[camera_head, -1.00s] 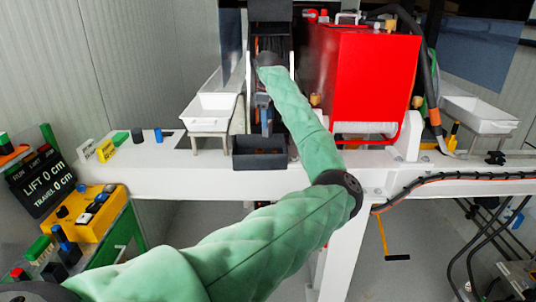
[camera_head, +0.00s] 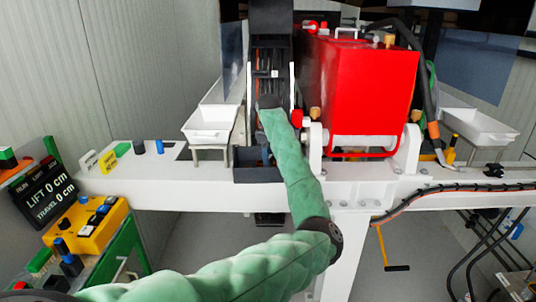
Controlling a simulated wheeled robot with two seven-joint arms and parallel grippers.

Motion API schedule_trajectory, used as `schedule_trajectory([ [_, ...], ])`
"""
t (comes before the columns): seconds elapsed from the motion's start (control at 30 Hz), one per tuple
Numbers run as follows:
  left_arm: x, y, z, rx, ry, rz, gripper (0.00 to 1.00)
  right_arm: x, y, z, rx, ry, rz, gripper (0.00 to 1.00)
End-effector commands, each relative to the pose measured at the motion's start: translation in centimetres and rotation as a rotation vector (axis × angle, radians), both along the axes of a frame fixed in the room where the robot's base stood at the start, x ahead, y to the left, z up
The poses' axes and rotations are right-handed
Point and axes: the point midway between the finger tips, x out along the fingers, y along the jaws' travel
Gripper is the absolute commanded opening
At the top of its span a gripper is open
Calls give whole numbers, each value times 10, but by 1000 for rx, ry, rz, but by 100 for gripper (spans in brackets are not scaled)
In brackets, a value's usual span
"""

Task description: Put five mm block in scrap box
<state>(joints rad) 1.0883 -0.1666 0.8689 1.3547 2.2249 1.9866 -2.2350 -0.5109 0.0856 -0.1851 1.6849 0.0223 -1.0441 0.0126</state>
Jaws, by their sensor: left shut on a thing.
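My left arm reaches up the middle of the head view, and my left gripper (camera_head: 267,154) points down at the open dark box (camera_head: 258,176) on the front of the white bench. This box may be the scrap box; no label on it can be read. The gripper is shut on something. My own forearm and the box wall hide most of the jaws and the held thing, so I cannot tell whether it is the five mm block. My right gripper is not in view.
A red pump housing (camera_head: 368,90) stands right of the dark box. A white tray (camera_head: 211,122) stands to its left, another (camera_head: 479,127) at far right. Small green (camera_head: 122,149), dark (camera_head: 138,147) and blue (camera_head: 159,146) pieces stand on the bench at left. A yellow control panel (camera_head: 85,226) is below.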

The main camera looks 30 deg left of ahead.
Motion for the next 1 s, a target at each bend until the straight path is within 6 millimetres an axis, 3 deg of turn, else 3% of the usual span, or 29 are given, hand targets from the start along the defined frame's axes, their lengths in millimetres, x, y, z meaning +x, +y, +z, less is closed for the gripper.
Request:
schedule_trajectory([
  [0.53, 0, 0, -8, 0, -1, 1, 16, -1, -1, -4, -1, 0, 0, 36],
  [0.57, 0, 0, -7, 0, -1, 1, 45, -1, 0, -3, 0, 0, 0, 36],
  [0.63, 0, 0, -7, 0, -1, 1, 59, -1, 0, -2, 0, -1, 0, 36],
  [1.0, 0, 0, -5, 0, -1, 1, 61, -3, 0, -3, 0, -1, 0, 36],
])
